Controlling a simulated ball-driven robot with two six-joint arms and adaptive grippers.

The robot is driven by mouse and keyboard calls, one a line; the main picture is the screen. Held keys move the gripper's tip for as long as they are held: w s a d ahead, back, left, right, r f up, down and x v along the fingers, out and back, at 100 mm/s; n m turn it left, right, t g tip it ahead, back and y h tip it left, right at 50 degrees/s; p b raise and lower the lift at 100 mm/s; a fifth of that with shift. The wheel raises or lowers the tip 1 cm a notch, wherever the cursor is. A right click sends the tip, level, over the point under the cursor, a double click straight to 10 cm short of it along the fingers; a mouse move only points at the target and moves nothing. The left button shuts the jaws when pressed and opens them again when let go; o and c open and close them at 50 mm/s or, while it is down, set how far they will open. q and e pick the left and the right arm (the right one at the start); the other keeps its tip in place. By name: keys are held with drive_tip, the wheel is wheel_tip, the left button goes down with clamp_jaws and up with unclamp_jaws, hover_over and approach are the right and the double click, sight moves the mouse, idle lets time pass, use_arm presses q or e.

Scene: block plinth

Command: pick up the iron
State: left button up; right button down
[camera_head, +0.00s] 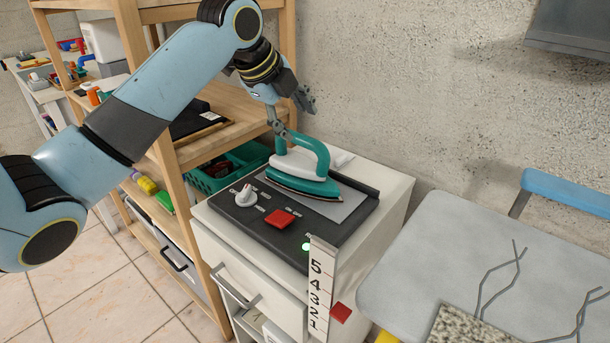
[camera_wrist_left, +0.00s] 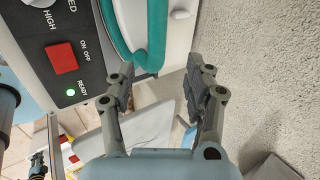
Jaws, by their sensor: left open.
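The iron (camera_head: 303,177) is teal and white and rests on a dark control panel (camera_head: 330,225) on top of a white cabinet. Its teal handle arches upward. My left gripper (camera_head: 290,118) is open and empty, just above and behind the iron's handle in the head view. In the left wrist view my open fingers (camera_wrist_left: 160,88) show with part of the teal handle (camera_wrist_left: 157,35) beyond them, toward the top. I cannot tell whether a finger touches the handle.
The panel has a red switch (camera_head: 279,219), a white knob (camera_head: 245,196) and a lit green lamp. A numbered strip (camera_head: 317,285) stands at its front. A wooden shelf (camera_head: 225,130) stands left, a concrete wall behind, and a grey table (camera_head: 470,260) right.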

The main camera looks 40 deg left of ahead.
sight(304, 138)
use_arm(q)
drive_tip(key=x, duration=0.3)
drive_tip(key=shift+w+f, duration=0.15)
drive_tip(key=shift+f, duration=0.2)
drive_tip(key=x, duration=0.5)
drive_tip(key=shift+a+f, duration=0.3)
clamp_jaws()
drive_tip(key=shift+r, duration=0.1)
drive_tip(key=shift+r, duration=0.1)
